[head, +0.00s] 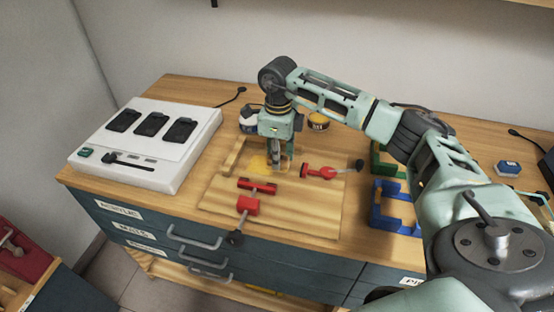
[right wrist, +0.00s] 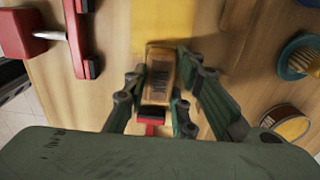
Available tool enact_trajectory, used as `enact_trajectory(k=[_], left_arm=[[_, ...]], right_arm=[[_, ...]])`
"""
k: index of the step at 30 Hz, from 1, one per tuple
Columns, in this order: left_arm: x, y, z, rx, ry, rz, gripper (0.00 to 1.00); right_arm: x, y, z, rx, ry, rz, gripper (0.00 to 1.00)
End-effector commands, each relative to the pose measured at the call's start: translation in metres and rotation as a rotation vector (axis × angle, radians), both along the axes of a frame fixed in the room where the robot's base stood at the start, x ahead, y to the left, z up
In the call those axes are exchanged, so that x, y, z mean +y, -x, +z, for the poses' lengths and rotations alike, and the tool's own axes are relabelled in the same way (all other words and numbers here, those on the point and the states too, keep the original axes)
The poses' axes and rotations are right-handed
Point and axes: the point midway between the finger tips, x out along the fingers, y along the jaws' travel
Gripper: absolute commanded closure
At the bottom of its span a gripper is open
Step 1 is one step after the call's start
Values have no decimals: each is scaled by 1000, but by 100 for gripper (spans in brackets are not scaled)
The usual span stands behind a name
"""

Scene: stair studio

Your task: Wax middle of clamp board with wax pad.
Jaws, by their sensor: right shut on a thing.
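The clamp board (head: 310,218) is a pale wooden board on the worktop, with red clamps on it. A yellow patch (head: 258,162) lies on the board's upper middle; it also shows in the right wrist view (right wrist: 165,18). My right gripper (head: 276,170) is over the board beside this patch. In the right wrist view its fingers are shut on the wax pad (right wrist: 159,68), a small brown block with dark lettering. Whether the pad touches the board is hard to tell. My left gripper is not in view.
One red clamp (head: 249,204) sits at the board's front, another (head: 320,171) at its right. A white device (head: 150,145) stands left. Blue (head: 388,207) and green (head: 382,160) brackets stand right. A yellow-topped tin (head: 318,122) is behind. The board's front right is bare.

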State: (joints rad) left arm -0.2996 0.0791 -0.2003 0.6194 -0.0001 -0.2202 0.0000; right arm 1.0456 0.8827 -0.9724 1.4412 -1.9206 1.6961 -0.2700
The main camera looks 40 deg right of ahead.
Motion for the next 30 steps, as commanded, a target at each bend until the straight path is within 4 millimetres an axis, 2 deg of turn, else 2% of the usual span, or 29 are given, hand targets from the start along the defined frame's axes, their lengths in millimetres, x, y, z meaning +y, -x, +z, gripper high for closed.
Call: enact_trajectory(k=[9, 16, 30], left_arm=[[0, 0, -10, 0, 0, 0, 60], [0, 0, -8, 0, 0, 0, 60], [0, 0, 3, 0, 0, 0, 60]], right_arm=[[-20, -18, -2, -1, -1, -1, 96], [-26, -22, -1, -1, 2, 0, 96], [0, 1, -4, 3, 0, 2, 96]])
